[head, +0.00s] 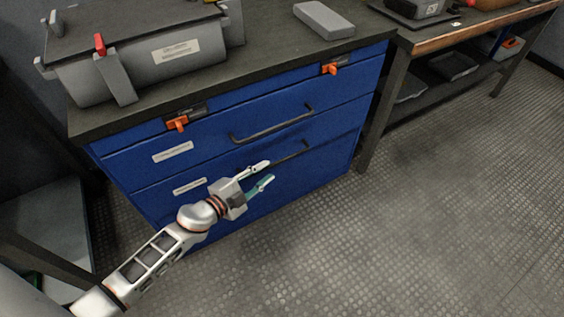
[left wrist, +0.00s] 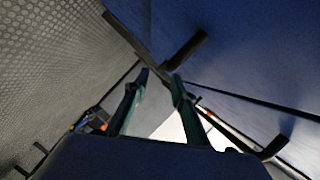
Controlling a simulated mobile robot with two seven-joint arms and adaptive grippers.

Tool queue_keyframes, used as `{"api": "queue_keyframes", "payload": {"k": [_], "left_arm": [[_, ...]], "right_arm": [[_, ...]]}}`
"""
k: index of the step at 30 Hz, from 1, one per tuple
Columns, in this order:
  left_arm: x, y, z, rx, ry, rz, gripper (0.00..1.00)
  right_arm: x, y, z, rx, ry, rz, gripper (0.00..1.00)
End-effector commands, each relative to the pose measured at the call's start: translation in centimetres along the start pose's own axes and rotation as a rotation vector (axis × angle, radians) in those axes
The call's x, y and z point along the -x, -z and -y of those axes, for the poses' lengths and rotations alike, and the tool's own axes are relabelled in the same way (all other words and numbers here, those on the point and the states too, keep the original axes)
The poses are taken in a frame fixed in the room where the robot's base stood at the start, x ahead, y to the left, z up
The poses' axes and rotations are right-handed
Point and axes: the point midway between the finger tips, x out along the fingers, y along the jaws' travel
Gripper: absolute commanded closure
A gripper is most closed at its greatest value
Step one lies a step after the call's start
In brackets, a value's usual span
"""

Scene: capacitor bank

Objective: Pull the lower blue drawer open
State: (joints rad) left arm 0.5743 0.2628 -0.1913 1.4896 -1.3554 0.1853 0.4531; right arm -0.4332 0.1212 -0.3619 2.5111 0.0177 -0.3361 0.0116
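The blue cabinet has an upper drawer with a dark bar handle (head: 272,127). Below it is the lower blue drawer (head: 325,160), whose front looks flush with the cabinet. The lower drawer's dark handle (head: 292,155) is partly hidden behind my left gripper (head: 264,174). That gripper is open, its two fingers apart in front of the lower drawer. In the left wrist view my open fingers (left wrist: 160,84) have nothing clearly held between them. A dark handle bar (left wrist: 185,49) shows just beyond the fingertips; contact cannot be told. My right gripper is not in view.
Two orange latches (head: 178,123) (head: 332,68) sit under the dark worktop (head: 260,62). A grey case (head: 140,65) and a grey block (head: 324,19) stand on top. A wooden-topped bench (head: 470,35) is at the right. The textured floor (head: 440,200) in front is clear.

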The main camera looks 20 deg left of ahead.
Motion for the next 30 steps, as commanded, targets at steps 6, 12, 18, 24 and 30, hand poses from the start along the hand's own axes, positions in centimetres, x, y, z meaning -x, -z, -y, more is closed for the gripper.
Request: {"api": "queue_keyframes", "payload": {"k": [6, 12, 18, 24, 30], "left_arm": [[-2.9, 0.1, -0.1, 0.000, 0.000, -0.001, 0.75], [-5.6, 0.0, -0.2, 0.001, -0.002, 0.000, 0.75], [-7.1, 0.1, 0.0, 0.000, 0.000, -0.001, 0.75], [-7.4, 0.2, 0.2, 0.000, 0.002, -0.002, 0.75], [-7.4, 0.2, 0.2, 0.000, 0.003, -0.002, 0.93]], "right_arm": [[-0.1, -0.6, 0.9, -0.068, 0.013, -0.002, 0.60], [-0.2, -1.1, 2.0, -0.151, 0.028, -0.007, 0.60], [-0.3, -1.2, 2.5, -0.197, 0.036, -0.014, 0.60], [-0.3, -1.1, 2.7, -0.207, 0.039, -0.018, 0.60], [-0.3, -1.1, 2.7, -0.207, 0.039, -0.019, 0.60]]}}
